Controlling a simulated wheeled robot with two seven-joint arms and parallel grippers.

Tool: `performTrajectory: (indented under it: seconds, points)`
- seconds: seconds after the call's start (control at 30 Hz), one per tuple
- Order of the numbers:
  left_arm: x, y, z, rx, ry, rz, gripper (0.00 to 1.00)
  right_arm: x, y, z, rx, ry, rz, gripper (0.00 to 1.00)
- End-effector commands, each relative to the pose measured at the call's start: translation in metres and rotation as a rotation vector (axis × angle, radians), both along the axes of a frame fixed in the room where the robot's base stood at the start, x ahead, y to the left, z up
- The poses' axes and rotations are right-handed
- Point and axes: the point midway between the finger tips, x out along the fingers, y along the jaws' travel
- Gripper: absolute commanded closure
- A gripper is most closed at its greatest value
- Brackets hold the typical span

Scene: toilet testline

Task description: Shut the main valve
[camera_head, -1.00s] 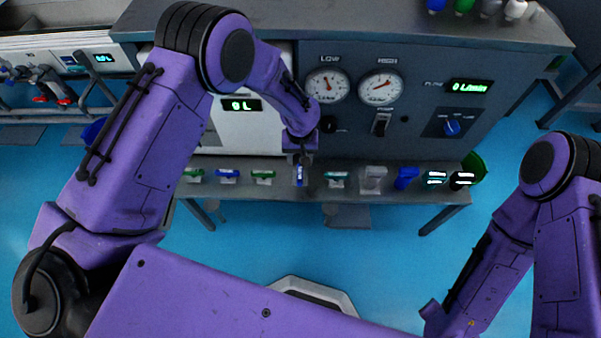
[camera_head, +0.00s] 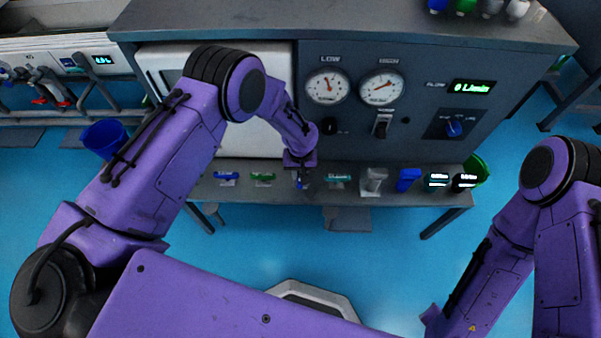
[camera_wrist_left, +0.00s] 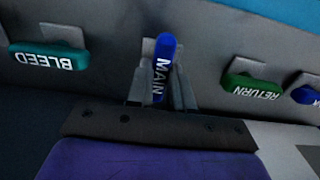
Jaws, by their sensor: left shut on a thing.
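The main valve's blue handle, lettered MAIN (camera_wrist_left: 163,68), is in the middle of the left wrist view, pointing lengthwise away from my gripper, crosswise to the neighbouring handles. My left gripper (camera_wrist_left: 160,92) is shut on it, one finger on each side. In the head view my left gripper (camera_head: 300,176) reaches down to the valve row at the front shelf and mostly hides the main handle. My right arm is at the right of the head view, away from the valves; its fingers do not show.
A teal BLEED handle (camera_wrist_left: 48,57) and a green RETURN handle (camera_wrist_left: 252,90) flank the main valve. The LOW gauge (camera_head: 328,87), HIGH gauge (camera_head: 380,87) and flow display (camera_head: 471,87), reading 0 L/min, are on the panel. A blue bucket (camera_head: 103,137) stands at left.

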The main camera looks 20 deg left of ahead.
Motion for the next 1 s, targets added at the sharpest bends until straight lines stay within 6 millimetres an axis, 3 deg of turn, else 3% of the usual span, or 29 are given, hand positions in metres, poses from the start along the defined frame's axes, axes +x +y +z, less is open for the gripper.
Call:
performTrajectory:
  seconds: [0.37,1.0]
  points:
    - [0.0001,-0.0002,0.0003,-0.001,0.001,-0.108,1.00,-0.0001,0.0000,0.0006,0.000,0.000,0.000,0.65]
    - [-0.0001,0.0002,0.0001,-0.001,0.001,-0.686,1.00,0.0000,0.0000,0.0013,0.000,0.000,0.000,0.65]
